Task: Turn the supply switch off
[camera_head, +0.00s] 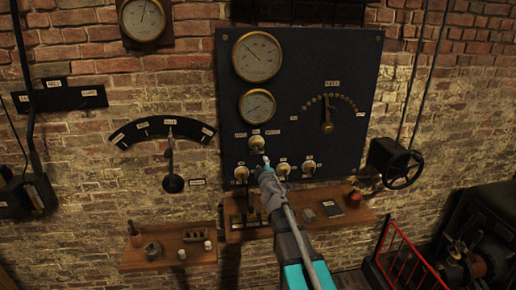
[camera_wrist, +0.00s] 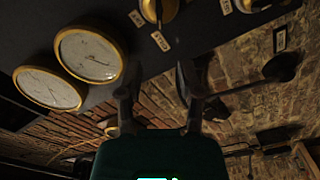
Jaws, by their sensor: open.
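A dark panel (camera_head: 300,100) on the brick wall carries several brass-rimmed switches. One switch (camera_head: 257,143) sits above a lower row, with small labels beside it. The lower row includes a left switch (camera_head: 241,173), a middle switch (camera_head: 283,169) and a right switch (camera_head: 308,167). The labels are too small to read, so I cannot tell which is the supply switch. My gripper (camera_head: 264,162) is just below the upper switch, in front of the panel. In the wrist view my gripper (camera_wrist: 160,95) is open and empty, with brass switches (camera_wrist: 158,10) beyond its fingers.
Two gauges (camera_head: 257,57) and a dial with a pointer (camera_head: 327,115) are on the panel. A wooden shelf (camera_head: 352,220) with small items runs below. A lever (camera_head: 170,160) is at left, a handwheel (camera_head: 402,169) and red railing (camera_head: 400,255) at right.

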